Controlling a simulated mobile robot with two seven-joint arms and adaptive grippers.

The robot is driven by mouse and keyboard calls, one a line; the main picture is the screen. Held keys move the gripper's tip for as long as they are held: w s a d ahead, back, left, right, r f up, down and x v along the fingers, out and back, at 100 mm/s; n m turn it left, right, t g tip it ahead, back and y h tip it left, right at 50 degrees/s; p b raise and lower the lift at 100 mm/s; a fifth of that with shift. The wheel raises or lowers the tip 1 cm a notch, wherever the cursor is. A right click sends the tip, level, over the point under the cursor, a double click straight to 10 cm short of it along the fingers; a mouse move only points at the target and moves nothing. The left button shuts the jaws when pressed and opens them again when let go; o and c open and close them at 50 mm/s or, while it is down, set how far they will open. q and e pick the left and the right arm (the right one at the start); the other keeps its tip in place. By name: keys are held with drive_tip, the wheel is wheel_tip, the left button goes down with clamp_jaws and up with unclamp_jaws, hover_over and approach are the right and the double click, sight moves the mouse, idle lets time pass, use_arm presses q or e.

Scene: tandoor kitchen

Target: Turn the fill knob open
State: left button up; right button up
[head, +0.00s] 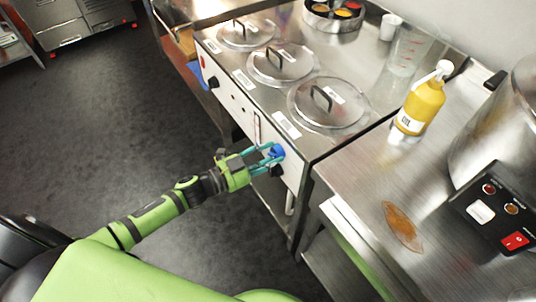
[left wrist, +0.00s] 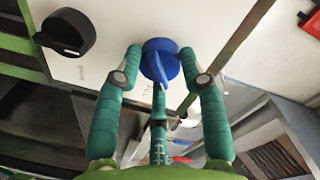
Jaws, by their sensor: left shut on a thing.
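The blue knob (head: 278,151) is on the white front panel of the steel counter unit, near its right-hand corner. My left gripper (head: 266,158) is at the panel and shut on this knob. In the left wrist view the knob (left wrist: 160,62) sits between my teal fingers, with its blue grip bar pointing towards the palm. One finger is on each side of it, and another shows below it. I cannot read the marking beside the knob. My right gripper is not in view.
A black knob (left wrist: 65,32) is beside the blue one on the panel. Several lidded wells (head: 285,65) are in the unit's top. A yellow bottle (head: 420,104) stands on the steel counter (head: 365,170) at right. The dark floor (head: 110,130) at left is clear.

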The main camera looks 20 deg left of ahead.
use_arm(q)
drive_tip(key=m, duration=0.4)
drive_tip(key=m+b, duration=0.1)
drive_tip(key=m, duration=0.1)
drive_tip(key=shift+d+r+m+t, duration=0.2)
drive_tip(key=shift+r+m+t, duration=0.05)
drive_tip(key=shift+m+t, duration=0.05)
idle(0.5)
drive_tip(key=o, duration=1.1)
drive_tip(key=shift+s+d+f, duration=0.1)
drive_tip(key=shift+o, duration=0.2)
drive_tip(key=shift+s+a+f, duration=0.1)
drive_tip(key=shift+s+a, duration=0.1)
drive_tip(key=shift+a, duration=0.05)
drive_tip(key=v, duration=1.1)
drive_tip(key=shift+s+r, duration=0.25)
drive_tip(key=shift+r, duration=0.15)
drive_tip(key=shift+f, duration=0.1)
